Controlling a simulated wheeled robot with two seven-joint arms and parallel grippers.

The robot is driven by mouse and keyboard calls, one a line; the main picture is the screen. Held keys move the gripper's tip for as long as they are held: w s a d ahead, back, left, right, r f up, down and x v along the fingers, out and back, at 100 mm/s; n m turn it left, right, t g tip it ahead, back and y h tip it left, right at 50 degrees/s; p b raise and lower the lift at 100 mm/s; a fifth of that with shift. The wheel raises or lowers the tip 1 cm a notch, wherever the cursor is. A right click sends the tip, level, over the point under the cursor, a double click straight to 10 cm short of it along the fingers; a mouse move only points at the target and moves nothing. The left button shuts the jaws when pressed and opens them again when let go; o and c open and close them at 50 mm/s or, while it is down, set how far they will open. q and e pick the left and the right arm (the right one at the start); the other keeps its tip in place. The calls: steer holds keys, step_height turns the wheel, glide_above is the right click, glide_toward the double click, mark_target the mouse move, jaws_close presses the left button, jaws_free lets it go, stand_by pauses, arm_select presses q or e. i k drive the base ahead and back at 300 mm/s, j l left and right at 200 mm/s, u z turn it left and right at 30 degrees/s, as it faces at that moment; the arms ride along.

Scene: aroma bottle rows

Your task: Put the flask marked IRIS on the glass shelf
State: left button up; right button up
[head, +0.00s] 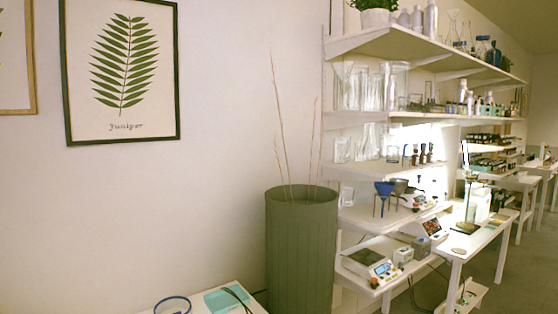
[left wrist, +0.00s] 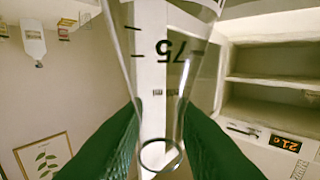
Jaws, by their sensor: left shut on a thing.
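In the left wrist view, my left gripper (left wrist: 160,108) has its green fingers on both sides of a clear glass vessel (left wrist: 180,65). The vessel has black graduation marks and an upside-down 75. No IRIS marking can be read on it, and part of it runs out of the top of the picture. In the head view, a white wall shelf (head: 355,118) at the right carries clear glass cylinders and beakers. A lower board (head: 372,171) also holds some glassware. No gripper shows in the head view.
A tall green planter (head: 300,250) with dry stalks stands left of the shelves. Scales (head: 372,262) and a blue funnel (head: 384,188) occupy the lower boards. A white table (head: 245,297) with a teal item is at the bottom. A framed fern print hangs on the wall.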

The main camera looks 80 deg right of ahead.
mark_target(392, 169)
steer(key=z, duration=2.3)
